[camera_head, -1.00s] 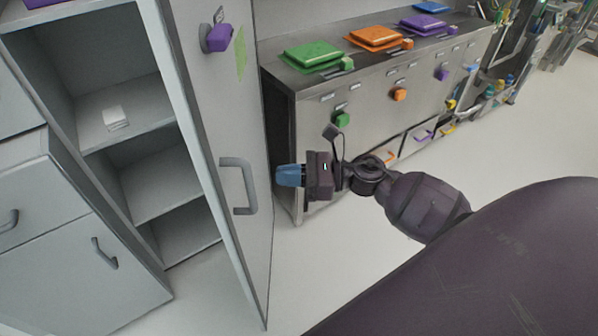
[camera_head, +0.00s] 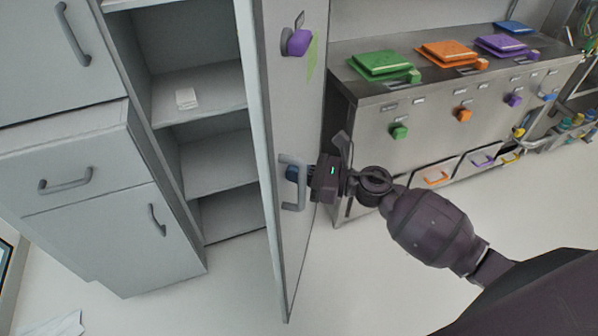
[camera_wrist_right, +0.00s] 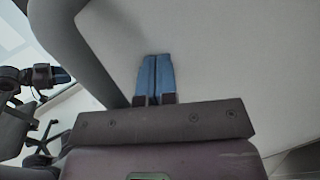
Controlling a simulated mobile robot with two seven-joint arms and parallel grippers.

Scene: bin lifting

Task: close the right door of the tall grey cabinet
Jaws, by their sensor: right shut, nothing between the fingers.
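The tall grey cabinet (camera_head: 208,208) stands at left centre in the head view with its shelves exposed. Its right door (camera_head: 292,105) stands open, swung out toward me. The door's grey handle (camera_head: 302,190) is on its outer face; its bar also shows in the right wrist view (camera_wrist_right: 88,52). My right gripper (camera_head: 291,173) is shut and empty beside the handle, its blue fingertips partly hidden by the bar. In the right wrist view the closed fingers (camera_wrist_right: 155,75) point at the door face; contact is unclear. My left gripper (camera_wrist_right: 61,76) shows small at that view's left edge.
A purple knob (camera_head: 298,42) sits high on the door. A steel counter (camera_head: 372,125) with coloured lids stands behind at right. Grey drawers (camera_head: 75,175) stand left of the cabinet. A white block (camera_head: 186,99) lies on a shelf.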

